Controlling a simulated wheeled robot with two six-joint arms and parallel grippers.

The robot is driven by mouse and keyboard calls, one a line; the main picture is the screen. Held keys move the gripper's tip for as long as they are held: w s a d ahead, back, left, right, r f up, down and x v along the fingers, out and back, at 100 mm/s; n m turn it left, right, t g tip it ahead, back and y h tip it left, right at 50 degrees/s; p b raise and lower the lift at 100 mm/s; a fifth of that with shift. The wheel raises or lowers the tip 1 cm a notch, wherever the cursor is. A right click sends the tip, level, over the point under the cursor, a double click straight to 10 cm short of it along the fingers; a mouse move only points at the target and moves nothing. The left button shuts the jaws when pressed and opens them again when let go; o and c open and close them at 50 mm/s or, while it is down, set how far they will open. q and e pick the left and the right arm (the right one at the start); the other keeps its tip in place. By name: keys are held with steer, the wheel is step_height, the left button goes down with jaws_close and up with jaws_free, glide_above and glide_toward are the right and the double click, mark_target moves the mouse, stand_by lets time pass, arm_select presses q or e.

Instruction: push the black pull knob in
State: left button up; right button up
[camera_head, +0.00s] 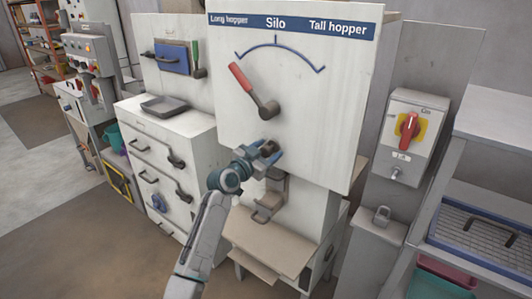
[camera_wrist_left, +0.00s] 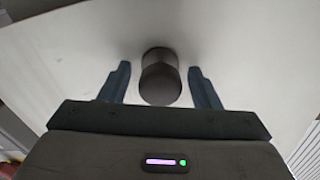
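The black pull knob (camera_head: 267,147) sticks out of the white Silo panel, below the selector lever. In the left wrist view the knob (camera_wrist_left: 160,80) is a short dark cylinder on the pale panel face. My left gripper (camera_head: 269,152) is at the knob. In the left wrist view its two blue-grey fingers (camera_wrist_left: 160,72) stand on either side of the knob, with a visible gap on each side. The gripper is open and holds nothing. How far the knob stands out is hard to tell. My right gripper is not in view.
The red-handled selector lever (camera_head: 253,92) sits just above the knob, pointing up left. A metal bracket-like spout (camera_head: 270,200) is below, over a tan shelf (camera_head: 265,240). A white drawer cabinet (camera_head: 165,150) stands left. A red rotary switch box (camera_head: 408,130) is at right.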

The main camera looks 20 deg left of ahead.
arm_select(q)
steer(key=shift+s+a+f, duration=0.1)
steer(key=shift+s+a, duration=0.05)
steer(key=shift+s, duration=0.25)
steer(key=b+v, duration=0.2)
steer(key=v, duration=0.8)
steer(key=shift+b, duration=0.35)
steer(key=shift+w, duration=0.1)
